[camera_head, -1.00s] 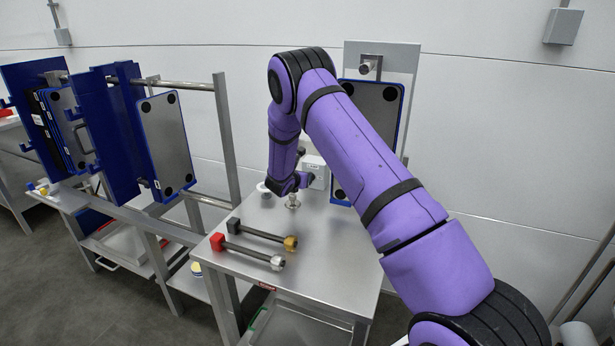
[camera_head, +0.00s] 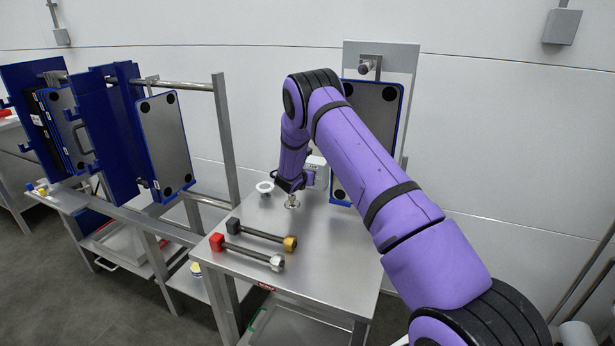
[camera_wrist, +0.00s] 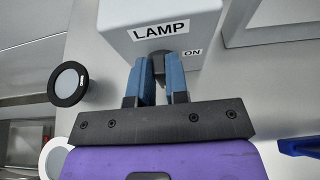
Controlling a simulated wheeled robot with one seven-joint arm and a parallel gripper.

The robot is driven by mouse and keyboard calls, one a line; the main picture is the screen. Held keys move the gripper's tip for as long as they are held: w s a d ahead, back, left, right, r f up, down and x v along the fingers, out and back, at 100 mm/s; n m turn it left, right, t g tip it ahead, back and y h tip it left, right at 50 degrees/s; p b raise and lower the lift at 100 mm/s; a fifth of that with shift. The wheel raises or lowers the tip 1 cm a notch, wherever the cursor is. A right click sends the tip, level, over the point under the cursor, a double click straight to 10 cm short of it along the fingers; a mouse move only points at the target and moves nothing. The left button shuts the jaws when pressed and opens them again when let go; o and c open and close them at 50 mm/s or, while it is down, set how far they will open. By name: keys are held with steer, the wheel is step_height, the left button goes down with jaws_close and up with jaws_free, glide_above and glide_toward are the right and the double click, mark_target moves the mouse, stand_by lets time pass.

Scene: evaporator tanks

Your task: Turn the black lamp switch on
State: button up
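The lamp box is a light grey box (camera_wrist: 205,25) with a "LAMP" label and a smaller "ON" label to its right. It also shows in the head view, partly behind my arm (camera_head: 316,165). My gripper (camera_wrist: 160,66) has its two blue fingertips at the lower face of the box, just below the "LAMP" label and left of "ON". The fingers stand close together with a narrow gap. In the head view my gripper (camera_head: 291,184) is above the table, beside the box.
A black-rimmed round disc (camera_wrist: 68,84) is left of the fingers. A white ring (camera_head: 265,187) and a small metal fitting (camera_head: 292,202) are on the steel table (camera_head: 325,255). Two bolt-like tools, red-ended (camera_head: 245,253) and grey-ended (camera_head: 260,234), lie nearer. A blue-edged panel (camera_head: 378,108) stands behind.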

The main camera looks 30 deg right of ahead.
steer(key=shift+a, duration=0.1)
jaws_close()
steer(key=shift+w+a+n+g+h, duration=0.2)
steer(key=shift+n+g, duration=0.1)
steer(key=shift+n, duration=0.25)
steer(key=shift+w+a+n+g+h, duration=0.1)
steer(key=shift+w+n+g+h, duration=0.15)
steer(key=shift+n, duration=0.3)
steer(key=shift+w+a+f+n+g+h, duration=0.15)
steer(key=shift+n+g+h, duration=0.3)
steer(key=shift+n, duration=0.45)
steer(key=n, duration=0.1)
steer(key=n+g+h, duration=0.1)
steer(key=n, duration=0.1)
steer(key=f+n+h, duration=0.1)
steer(key=shift+w+a+g, duration=0.2)
steer(key=shift+w+g, duration=0.1)
steer(key=shift+n, duration=0.3)
steer(key=o, duration=0.7)
jaws_free()
steer(key=shift+o, duration=0.2)
steer(key=v, duration=1)
steer(key=shift+s+a+f, duration=0.15)
steer(key=shift+a, duration=0.25)
